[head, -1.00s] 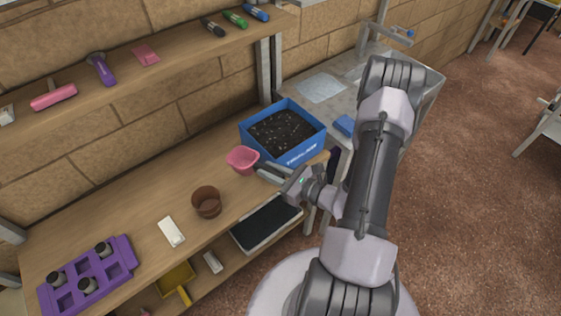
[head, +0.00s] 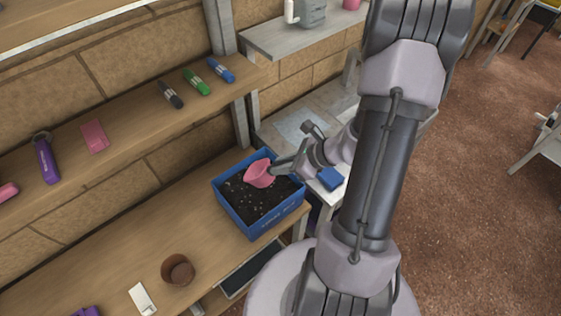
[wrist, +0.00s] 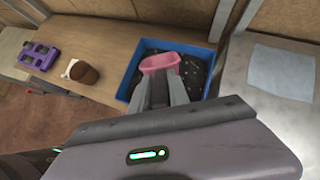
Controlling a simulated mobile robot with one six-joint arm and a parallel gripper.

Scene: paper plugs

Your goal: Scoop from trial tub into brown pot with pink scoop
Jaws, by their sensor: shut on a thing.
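The pink scoop (head: 260,173) is held by my gripper (head: 283,167), which is shut on it. The scoop is over the blue trial tub (head: 259,226), which holds dark, speckled soil (head: 250,200). In the wrist view the pink scoop (wrist: 159,63) is beyond my fingers, over the tub (wrist: 140,50). Whether it touches the soil, and what is in it, I cannot tell. The brown pot (head: 178,270) stands upright on the bench, left of and nearer than the tub; it also shows in the wrist view (wrist: 85,73).
A white label-like piece (head: 143,299) lies beside the pot. A purple tray (wrist: 38,56) is farther along the bench. The shelf above holds several markers (head: 196,82) and a purple tool (head: 46,160). A blue block (head: 329,179) sits right of the tub. The bench between pot and tub is clear.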

